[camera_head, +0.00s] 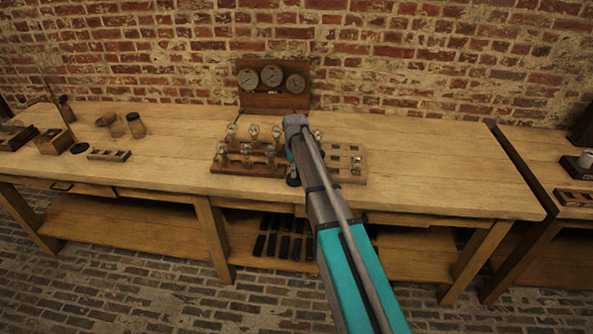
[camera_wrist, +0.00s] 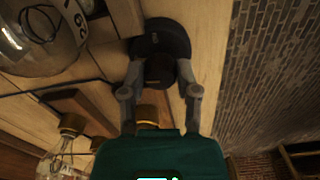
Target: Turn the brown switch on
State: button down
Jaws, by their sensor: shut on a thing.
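A dark round switch (camera_wrist: 170,38), with a disc base and a raised knob, sits on the wooden surface in the wrist view. It looks near black in this light, so I cannot tell whether it is brown. My gripper (camera_wrist: 160,74) has its two grey fingers on either side of the knob and is shut on it. In the head view a dark piece of it (camera_head: 293,181) shows at the front edge of the bulb board, beside my arm. My arm hides most of the gripper there. I cannot read the switch's on or off position.
A board with several glass bulbs (camera_head: 253,132) stands left of my arm, close to it. A large glass bulb (camera_wrist: 40,35) is near the gripper. A panel with three dials (camera_head: 272,100) stands behind. Jars (camera_head: 135,125) and boxes are at left. The table's right part is clear.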

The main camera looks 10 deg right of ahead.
jog(key=m, duration=0.4)
jog(key=shift+a, duration=0.1)
jog(key=m, duration=0.4)
jog(key=shift+m, duration=0.4)
jog(key=m, duration=0.3)
jog(key=shift+m, duration=2.3)
jog(key=shift+c, duration=1.8)
grip_release()
jog(key=shift+s, duration=0.1)
